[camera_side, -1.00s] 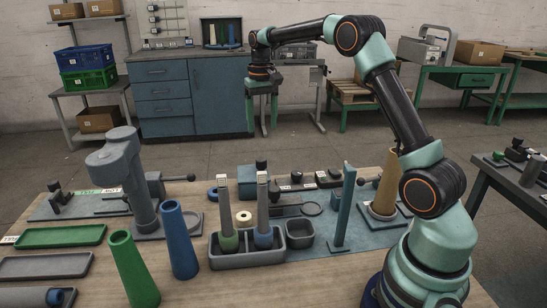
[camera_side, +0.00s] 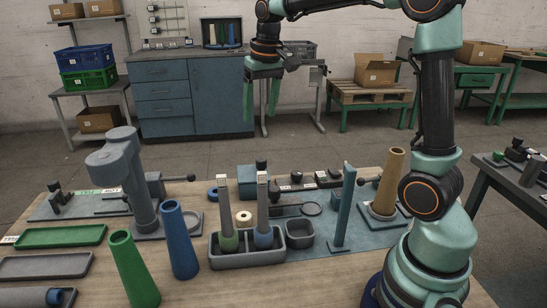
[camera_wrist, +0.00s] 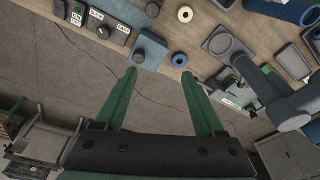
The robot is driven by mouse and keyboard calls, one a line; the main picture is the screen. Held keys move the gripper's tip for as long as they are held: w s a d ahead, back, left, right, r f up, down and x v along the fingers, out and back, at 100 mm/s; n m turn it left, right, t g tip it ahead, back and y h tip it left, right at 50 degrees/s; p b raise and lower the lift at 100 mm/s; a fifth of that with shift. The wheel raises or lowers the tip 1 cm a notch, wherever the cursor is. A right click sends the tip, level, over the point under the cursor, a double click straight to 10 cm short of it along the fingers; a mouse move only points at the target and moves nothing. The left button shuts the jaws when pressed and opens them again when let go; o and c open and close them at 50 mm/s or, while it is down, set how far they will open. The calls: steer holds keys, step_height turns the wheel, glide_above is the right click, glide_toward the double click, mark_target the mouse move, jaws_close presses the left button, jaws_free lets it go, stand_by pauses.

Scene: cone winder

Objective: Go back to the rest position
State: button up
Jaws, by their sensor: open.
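My gripper (camera_side: 262,112) is open and empty, held high above the bench in the side view, its two green fingers pointing down. In the wrist view my gripper (camera_wrist: 158,75) shows its fingers spread apart over the floor and the bench edge, with nothing between them. The wooden bench (camera_side: 80,275) below carries a green cone (camera_side: 134,270), a blue cone (camera_side: 180,242) and a tan cone (camera_side: 387,183) standing on a grey plate at the right. The gripper touches none of them.
A grey double holder (camera_side: 247,262) with two upright tools stands mid-bench. A grey post machine (camera_side: 135,180) and a teal upright plate (camera_side: 344,208) rise from the bench. Green (camera_side: 60,236) and grey trays lie at the left. The air around my gripper is clear.

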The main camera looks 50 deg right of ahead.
steer(key=s+a+f+n+t, duration=0.1)
steer(key=s+a+n, duration=0.1)
steer(key=s+a, duration=0.2)
steer(key=s+a+f+n+t, duration=0.1)
steer(key=s+a, duration=0.4)
steer(key=s, duration=0.5)
steer(key=shift+s+a+f+n+t, duration=0.2)
steer(key=shift+f+n+t, duration=0.2)
steer(key=shift+t, duration=0.4)
steer(key=shift+o, duration=1.2)
